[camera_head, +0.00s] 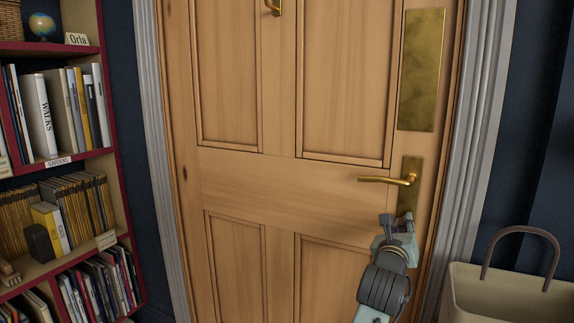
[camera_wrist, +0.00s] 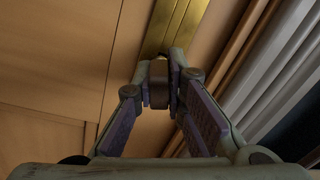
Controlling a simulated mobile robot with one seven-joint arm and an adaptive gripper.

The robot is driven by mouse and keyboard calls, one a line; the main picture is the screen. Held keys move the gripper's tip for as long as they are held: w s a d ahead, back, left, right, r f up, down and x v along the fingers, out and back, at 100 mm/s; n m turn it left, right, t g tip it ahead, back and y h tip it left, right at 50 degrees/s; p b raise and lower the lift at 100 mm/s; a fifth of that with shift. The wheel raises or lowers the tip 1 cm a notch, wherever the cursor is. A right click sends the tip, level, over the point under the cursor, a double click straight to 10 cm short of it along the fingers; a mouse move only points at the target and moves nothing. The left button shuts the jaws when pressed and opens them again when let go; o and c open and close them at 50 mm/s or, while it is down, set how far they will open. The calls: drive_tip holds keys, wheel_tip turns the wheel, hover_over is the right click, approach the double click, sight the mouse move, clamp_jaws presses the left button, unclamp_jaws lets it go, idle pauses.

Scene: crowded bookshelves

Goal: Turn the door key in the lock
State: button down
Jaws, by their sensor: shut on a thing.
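The wooden door (camera_head: 240,175) is closed in its frame. A brass lock plate (camera_head: 414,164) with a lever handle (camera_head: 388,180) is on its right side; the lever is level. My gripper (camera_head: 400,222) is at the lower end of this plate, just below the lever. In the wrist view my gripper (camera_wrist: 162,75) is shut on a small brownish piece, apparently the key (camera_wrist: 159,94), in front of the brass plate (camera_wrist: 176,25). The keyhole and the key's shaft are hidden by my fingers, so I cannot tell the key's turn.
A larger brass plate (camera_head: 421,70) is above the handle. A grey door frame (camera_head: 475,130) runs close to the right. A cream bag (camera_head: 505,290) with a brown handle stands at the lower right. A red-edged bookshelf (camera_head: 121,150) full of books is at the left.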

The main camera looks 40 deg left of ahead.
drive_tip(key=shift+a+f+m, duration=0.35)
drive_tip(key=shift+a+m, duration=0.05)
drive_tip(key=shift+a, duration=0.05)
drive_tip(key=shift+a+r+m+g+b, duration=0.1)
drive_tip(key=shift+m+g+b, duration=0.05)
drive_tip(key=shift+m+b, duration=0.6)
drive_tip(key=shift+a+m+g+b, duration=0.1)
drive_tip(key=shift+m+g+b, duration=0.05)
drive_tip(key=shift+m+b, duration=0.6)
drive_tip(key=c, duration=1.8)
unclamp_jaws()
drive_tip(key=shift+a, duration=0.15)
drive_tip(key=shift+o, duration=1.2)
drive_tip(key=shift+d+r, duration=0.1)
drive_tip(key=shift+d, duration=0.2)
